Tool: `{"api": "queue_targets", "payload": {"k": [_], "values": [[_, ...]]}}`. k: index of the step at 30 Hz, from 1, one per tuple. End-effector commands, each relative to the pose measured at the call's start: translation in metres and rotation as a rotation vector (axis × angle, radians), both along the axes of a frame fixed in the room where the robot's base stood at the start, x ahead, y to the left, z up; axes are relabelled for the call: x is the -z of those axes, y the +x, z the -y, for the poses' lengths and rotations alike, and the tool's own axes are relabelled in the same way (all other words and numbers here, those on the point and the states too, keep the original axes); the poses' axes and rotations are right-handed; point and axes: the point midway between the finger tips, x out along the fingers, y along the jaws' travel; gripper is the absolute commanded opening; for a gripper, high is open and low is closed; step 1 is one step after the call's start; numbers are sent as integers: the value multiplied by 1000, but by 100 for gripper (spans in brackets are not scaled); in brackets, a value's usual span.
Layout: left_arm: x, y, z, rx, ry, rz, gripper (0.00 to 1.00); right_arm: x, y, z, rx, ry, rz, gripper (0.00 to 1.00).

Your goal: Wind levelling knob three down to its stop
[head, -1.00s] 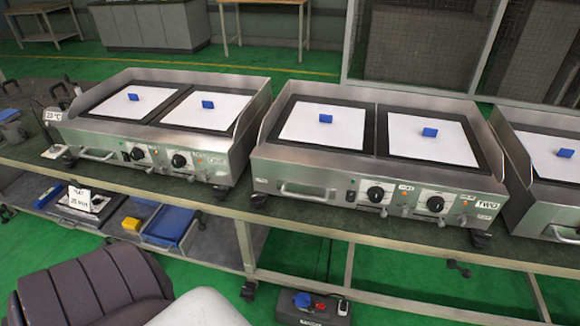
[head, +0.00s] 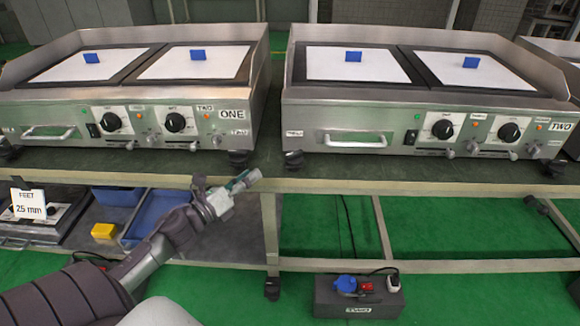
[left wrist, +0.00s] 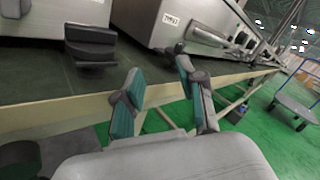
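Several black levelling feet with knobs stand under two steel griddles. One foot (head: 238,158) is under the right front corner of griddle ONE (head: 225,125); it also shows large in the left wrist view (left wrist: 90,42). Another foot (head: 293,158) is under the left front corner of griddle TWO (head: 340,120), partly behind a fingertip in the left wrist view. A small label beside it is too blurred to read surely. My left gripper (head: 247,181) is below and in front of these feet, near the bench edge. Its teal-padded fingers (left wrist: 160,78) are apart and empty. My right gripper is out of view.
The bench's front edge (head: 430,185) runs across just beyond my left gripper. A lower shelf holds a blue tray (head: 155,215), a yellow block (head: 104,231) and a "FEET 25 mm" card (head: 29,204). A dark box (head: 357,300) sits on the green floor.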

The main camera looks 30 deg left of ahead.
Motion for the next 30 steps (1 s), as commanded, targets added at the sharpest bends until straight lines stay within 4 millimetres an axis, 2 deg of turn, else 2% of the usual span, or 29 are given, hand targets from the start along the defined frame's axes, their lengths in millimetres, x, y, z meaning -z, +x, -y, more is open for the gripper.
{"api": "queue_targets", "payload": {"k": [4, 9, 13, 16, 20, 30], "values": [[-14, 1, -7, 124, 262, 56, 40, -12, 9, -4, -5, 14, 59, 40], [-20, -3, -12, 253, 511, 110, 40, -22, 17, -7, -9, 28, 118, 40], [-21, -4, -13, 306, 604, 133, 40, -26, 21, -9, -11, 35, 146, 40], [-21, 3, -9, 316, 616, 138, 40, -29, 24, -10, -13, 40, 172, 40], [-22, 23, 1, 314, 617, 140, 40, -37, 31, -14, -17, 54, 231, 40], [-22, 87, 33, 311, 611, 139, 40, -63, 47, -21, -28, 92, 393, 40]]}}
